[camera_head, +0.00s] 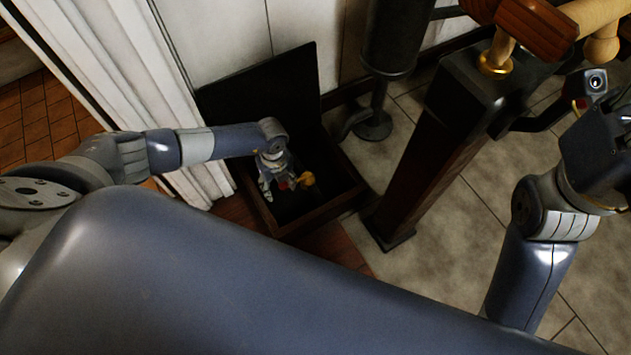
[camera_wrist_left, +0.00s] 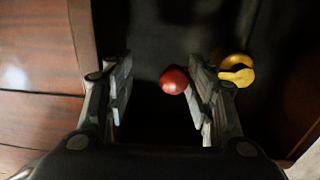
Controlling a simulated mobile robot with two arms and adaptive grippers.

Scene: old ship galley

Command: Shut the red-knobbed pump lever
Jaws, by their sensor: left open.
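The red knob (camera_head: 284,185) of the pump lever is inside an open dark box on the floor. A yellow knob (camera_head: 308,179) is just to its right. My left gripper (camera_head: 273,182) reaches down into the box. In the left wrist view its jaws (camera_wrist_left: 160,70) are open. The red knob (camera_wrist_left: 174,80) shows between the fingers, close to the right finger; I cannot tell whether they touch. The yellow knob (camera_wrist_left: 237,72) lies outside the right finger. The lever's shaft is hidden in the dark. My right arm is at the right edge, its fingers out of view.
The box has a wooden rim (camera_head: 347,197) and a raised black lid (camera_head: 265,88) behind. A dark post (camera_head: 425,165) with wooden handles (camera_head: 535,28) stands to the right. A black cylinder (camera_head: 392,38) stands behind. White panelling (camera_head: 150,75) is at the left. Tiled floor (camera_head: 470,225) lies right of the post.

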